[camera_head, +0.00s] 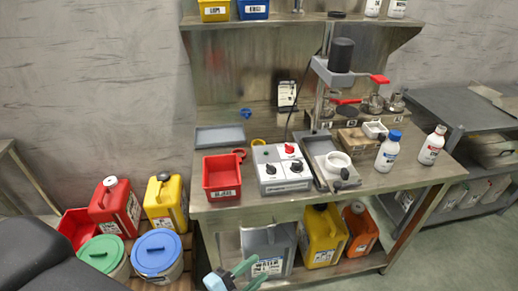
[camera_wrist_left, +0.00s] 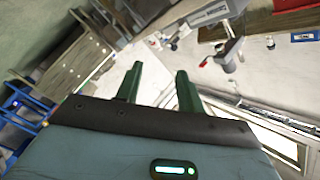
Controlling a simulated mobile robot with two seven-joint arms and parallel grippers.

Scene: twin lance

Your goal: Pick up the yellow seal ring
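The yellow seal ring (camera_head: 258,142) lies on the workbench top, behind the grey control box and right of a red ring (camera_head: 239,153). A blue ring (camera_head: 245,113) shows above and to its left, against the back panel. My left gripper (camera_head: 262,265) is at the bottom of the head view, in front of the bench and well away from the ring. Its two green fingers stand apart with nothing between them, as the left wrist view (camera_wrist_left: 160,72) also shows. The ring cannot be made out in the wrist view. My right gripper is not in view.
On the bench (camera_head: 243,213) are a red bin (camera_head: 222,192), a control box (camera_head: 284,183) with knobs, a grey tray (camera_head: 220,137), a press (camera_head: 333,75) and a blue-capped bottle (camera_head: 388,152). Cans and lidded buckets stand left of the bench, with more cans below it.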

